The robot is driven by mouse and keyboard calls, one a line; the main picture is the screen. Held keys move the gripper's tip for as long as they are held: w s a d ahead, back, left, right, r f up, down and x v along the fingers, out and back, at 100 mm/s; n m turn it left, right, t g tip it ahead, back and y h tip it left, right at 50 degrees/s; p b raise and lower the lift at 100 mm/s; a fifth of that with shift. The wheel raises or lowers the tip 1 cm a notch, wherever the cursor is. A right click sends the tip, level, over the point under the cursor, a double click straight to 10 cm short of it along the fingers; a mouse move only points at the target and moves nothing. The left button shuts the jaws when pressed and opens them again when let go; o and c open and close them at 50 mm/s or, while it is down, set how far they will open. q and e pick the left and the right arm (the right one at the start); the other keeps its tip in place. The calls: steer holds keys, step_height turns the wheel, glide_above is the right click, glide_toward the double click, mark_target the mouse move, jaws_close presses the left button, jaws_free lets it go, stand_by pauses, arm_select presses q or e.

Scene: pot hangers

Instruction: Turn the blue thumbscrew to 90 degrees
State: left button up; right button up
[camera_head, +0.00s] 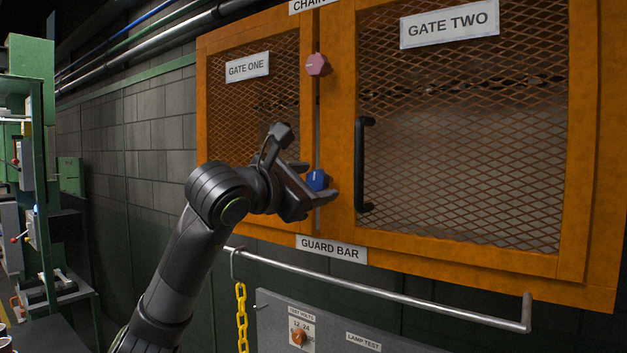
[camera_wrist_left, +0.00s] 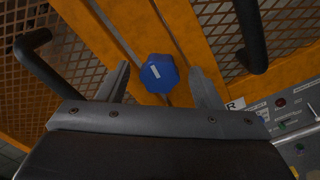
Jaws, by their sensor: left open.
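The blue thumbscrew (camera_head: 317,180) sits on the orange frame at the seam between the two gate doors. A white mark shows on its face; in the left wrist view the thumbscrew (camera_wrist_left: 159,73) shows this mark slightly tilted from upright. My left gripper (camera_head: 306,168) is open at the thumbscrew. In the left wrist view its two fingers stand on either side of the thumbscrew, with gaps visible. I cannot tell how far the fingertips reach past it in depth. My right gripper is not in view.
A pink thumbscrew (camera_head: 318,64) sits higher on the same seam. A black door handle (camera_head: 364,165) stands right of my left gripper. Below runs the metal guard bar (camera_head: 390,294), with a yellow chain (camera_head: 242,317) hanging at its left end.

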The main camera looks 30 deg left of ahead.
mark_target(314, 182)
arm_select(q)
steer(key=shift+s+f+b, duration=0.1)
steer(key=shift+s+b, duration=0.4)
steer(key=shift+s, duration=0.1)
steer(key=s, duration=0.1)
steer(key=s+b, duration=0.1)
steer(key=shift+s+a, duration=0.2)
steer(key=shift+s, duration=0.15)
steer(key=shift+s+b, duration=0.45)
steer(key=shift+s, duration=0.1)
